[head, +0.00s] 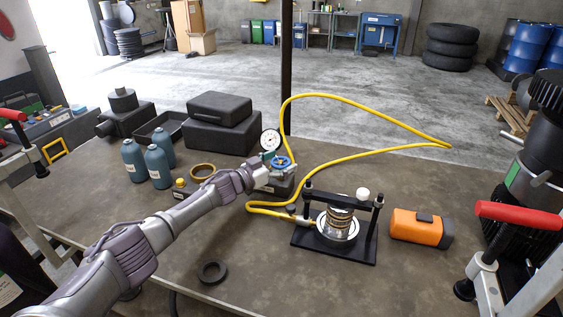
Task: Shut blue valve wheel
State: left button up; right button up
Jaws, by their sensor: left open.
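The blue valve wheel (281,161) sits on top of a small dark pump unit near the middle of the table, beside a round white pressure gauge (270,139). My left gripper (267,171) is at the near left side of the wheel and open. It overlaps the pump unit's body, so part of that body is hidden. I cannot tell whether the fingers touch the wheel. My right gripper is out of view.
A yellow hose (375,103) loops from the pump area over the table to a black press frame (340,250) holding a metal part. An orange tool (421,228) lies right of it. Blue bottles (158,166) and black cases (222,125) stand at left. A black ring (212,272) lies in front.

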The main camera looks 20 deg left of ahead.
pick_arm(q)
jog(key=shift+s+a, duration=0.1)
jog(key=shift+s, duration=0.05)
jog(key=v, duration=1.1)
jog(key=shift+s+a, duration=0.2)
jog(key=shift+s, duration=0.05)
